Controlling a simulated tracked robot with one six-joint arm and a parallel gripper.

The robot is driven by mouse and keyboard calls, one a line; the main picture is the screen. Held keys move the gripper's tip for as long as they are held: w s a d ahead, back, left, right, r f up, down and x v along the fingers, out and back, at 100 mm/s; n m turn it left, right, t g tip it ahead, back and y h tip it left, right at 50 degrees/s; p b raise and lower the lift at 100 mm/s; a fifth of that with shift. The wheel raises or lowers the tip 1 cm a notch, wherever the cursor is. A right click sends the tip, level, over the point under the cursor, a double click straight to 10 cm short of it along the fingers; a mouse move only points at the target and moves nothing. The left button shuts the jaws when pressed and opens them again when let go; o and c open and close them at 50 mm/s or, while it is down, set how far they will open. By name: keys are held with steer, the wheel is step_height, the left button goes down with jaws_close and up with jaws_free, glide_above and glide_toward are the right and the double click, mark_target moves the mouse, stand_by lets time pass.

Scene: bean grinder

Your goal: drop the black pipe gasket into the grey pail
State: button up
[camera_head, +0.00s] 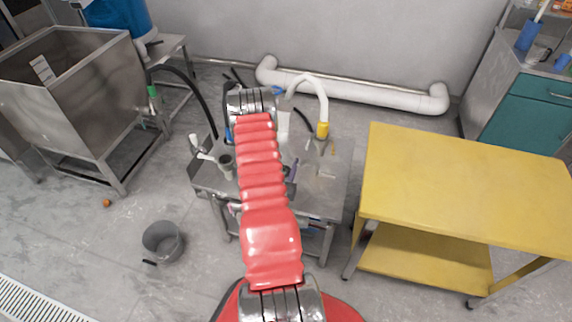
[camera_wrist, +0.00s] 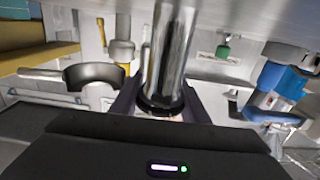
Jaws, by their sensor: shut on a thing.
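The grey pail (camera_head: 163,241) stands upright on the floor to the left of the metal table, and its visible inside looks empty. My gripper (camera_wrist: 160,98) shows in the wrist view with its dark jaws closed on a black ring, the black pipe gasket (camera_wrist: 160,108). The gasket is at the end of a shiny metal pipe (camera_wrist: 172,50); it appears to be around the pipe, but the contact is partly hidden. In the head view my red arm reaches over the table and hides the gripper and gasket.
The metal table (camera_head: 335,185) holds several small items, including a white curved pipe with a yellow end (camera_head: 322,130). A yellow table (camera_head: 465,185) stands right, a steel sink (camera_head: 75,100) left. Floor around the pail is mostly clear.

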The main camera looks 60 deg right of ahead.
steer(key=shift+f, duration=0.2)
steer(key=o, duration=1)
steer(key=shift+a, duration=0.1)
steer(key=a, duration=0.4)
steer(key=s+a, duration=0.1)
steer(key=a, duration=0.4)
steer(key=s+a, duration=0.1)
steer(key=a, duration=0.3)
steer(key=shift+s+a, duration=0.15)
steer(key=shift+a, duration=0.05)
